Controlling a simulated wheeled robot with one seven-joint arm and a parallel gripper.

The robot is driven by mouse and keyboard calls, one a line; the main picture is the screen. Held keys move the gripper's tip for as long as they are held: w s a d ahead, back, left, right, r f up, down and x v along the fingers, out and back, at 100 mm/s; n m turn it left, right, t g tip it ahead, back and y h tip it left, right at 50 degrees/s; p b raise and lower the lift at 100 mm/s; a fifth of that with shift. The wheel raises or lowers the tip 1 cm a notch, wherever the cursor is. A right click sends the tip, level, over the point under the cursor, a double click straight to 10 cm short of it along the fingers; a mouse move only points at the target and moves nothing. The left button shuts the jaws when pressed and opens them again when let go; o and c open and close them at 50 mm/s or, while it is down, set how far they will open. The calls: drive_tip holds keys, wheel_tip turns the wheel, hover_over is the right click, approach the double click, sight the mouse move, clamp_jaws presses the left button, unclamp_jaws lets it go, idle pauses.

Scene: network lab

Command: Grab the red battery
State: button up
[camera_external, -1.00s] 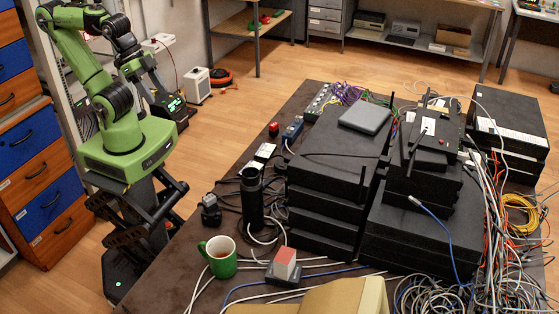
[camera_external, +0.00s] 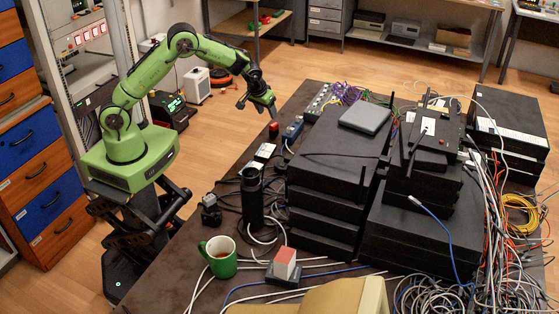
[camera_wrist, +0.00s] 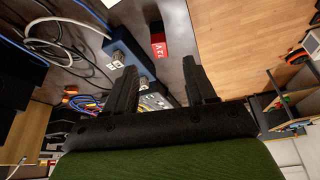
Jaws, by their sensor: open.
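The red battery (camera_external: 274,128) is a small red block standing on the dark table near its left edge. In the wrist view the red battery (camera_wrist: 157,43) shows a white "7.2V" label and lies ahead of my fingertips, a little left of the gap's middle. My gripper (camera_external: 258,109) is above the table edge, just up and left of the battery, pointing down. In the wrist view my gripper (camera_wrist: 160,75) has its two black fingers apart with nothing between them; the battery is not touched.
A blue box with connectors (camera_external: 292,130) stands close right of the battery; it also shows in the wrist view (camera_wrist: 127,50). A small white-topped box (camera_external: 265,152), a black cylinder (camera_external: 251,197), a green mug (camera_external: 219,255) and stacked black devices (camera_external: 335,150) stand nearer.

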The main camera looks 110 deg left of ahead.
sight(273, 125)
drive_tip(key=b+x, duration=0.1)
drive_tip(key=x, duration=1)
drive_tip(key=shift+w+a+f+b, duration=0.1)
drive_tip(key=shift+f+b, duration=0.1)
drive_tip(key=shift+b, duration=0.2)
drive_tip(key=shift+r, duration=0.1)
